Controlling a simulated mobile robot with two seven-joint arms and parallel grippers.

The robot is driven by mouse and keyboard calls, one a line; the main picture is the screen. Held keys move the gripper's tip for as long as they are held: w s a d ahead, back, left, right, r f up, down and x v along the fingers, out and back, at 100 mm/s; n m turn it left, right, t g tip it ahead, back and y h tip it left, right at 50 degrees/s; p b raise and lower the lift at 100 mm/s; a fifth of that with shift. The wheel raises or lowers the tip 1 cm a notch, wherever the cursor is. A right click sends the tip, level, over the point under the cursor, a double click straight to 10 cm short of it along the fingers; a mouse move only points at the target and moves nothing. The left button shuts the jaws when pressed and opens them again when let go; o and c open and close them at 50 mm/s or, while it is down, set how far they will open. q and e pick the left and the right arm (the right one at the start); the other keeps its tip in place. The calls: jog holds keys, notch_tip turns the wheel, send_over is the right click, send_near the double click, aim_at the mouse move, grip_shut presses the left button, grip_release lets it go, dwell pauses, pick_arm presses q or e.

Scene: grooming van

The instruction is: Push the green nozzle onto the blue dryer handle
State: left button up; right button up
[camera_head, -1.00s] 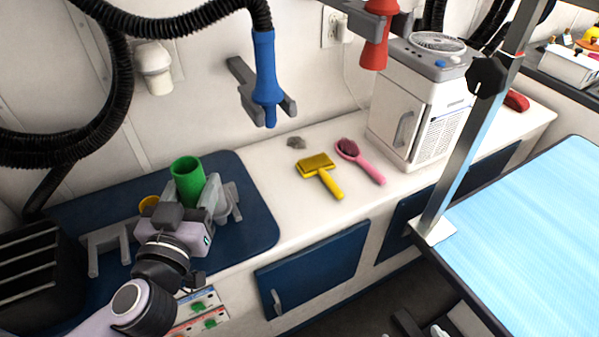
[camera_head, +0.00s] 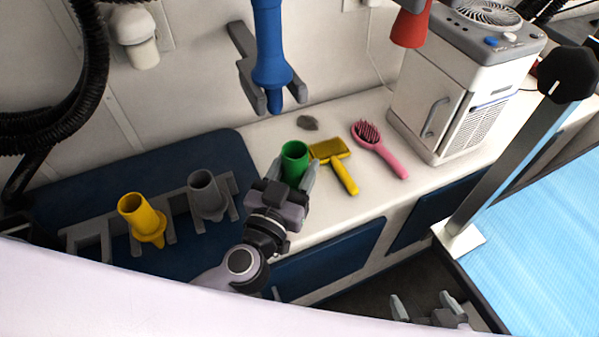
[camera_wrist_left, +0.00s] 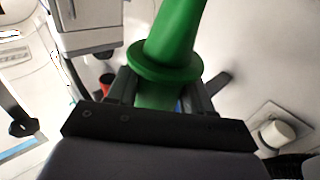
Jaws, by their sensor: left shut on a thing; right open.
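The green nozzle (camera_head: 294,161) is held upright in my left gripper (camera_head: 292,178), which is shut around it. In the left wrist view the green nozzle (camera_wrist_left: 176,45) stands between the fingers (camera_wrist_left: 157,92), its flange just beyond them. The blue dryer handle (camera_head: 270,45) hangs in a grey wall bracket, its lower end above and slightly left of the nozzle in the head view, apart from it. My right gripper (camera_head: 428,310) is open and empty at the bottom right, low over the floor.
A grey rack (camera_head: 95,232) holds a yellow nozzle (camera_head: 142,218) and a grey nozzle (camera_head: 206,195). A yellow brush (camera_head: 340,170) and a pink brush (camera_head: 378,148) lie on the counter. A white cabinet unit (camera_head: 455,95) and a red handle (camera_head: 408,28) are at the right.

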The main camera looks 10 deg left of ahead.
pick_arm(q)
jog(key=shift+w+a+b, duration=0.35)
jog(key=shift+w+a, duration=0.15)
jog(key=shift+w, duration=0.25)
jog(key=shift+w+a+b, duration=0.3)
jog(key=shift+w+a, duration=0.2)
jog(key=shift+w, duration=0.25)
jog(key=shift+w+a+r, duration=0.1)
jog(key=shift+w+a, duration=0.1)
jog(key=shift+w, duration=0.1)
jog(key=shift+w+a+p, duration=0.45)
jog(key=shift+w+a, duration=0.2)
jog(key=shift+w, duration=0.35)
jog(key=shift+w+a+p, duration=0.4)
jog(key=shift+w+a, duration=0.25)
jog(key=shift+w, duration=0.3)
jog(key=shift+p, duration=0.35)
jog(key=shift+r, duration=0.15)
jog(key=shift+r+p, duration=0.65)
jog(key=shift+p, duration=0.15)
jog(key=shift+r, duration=0.1)
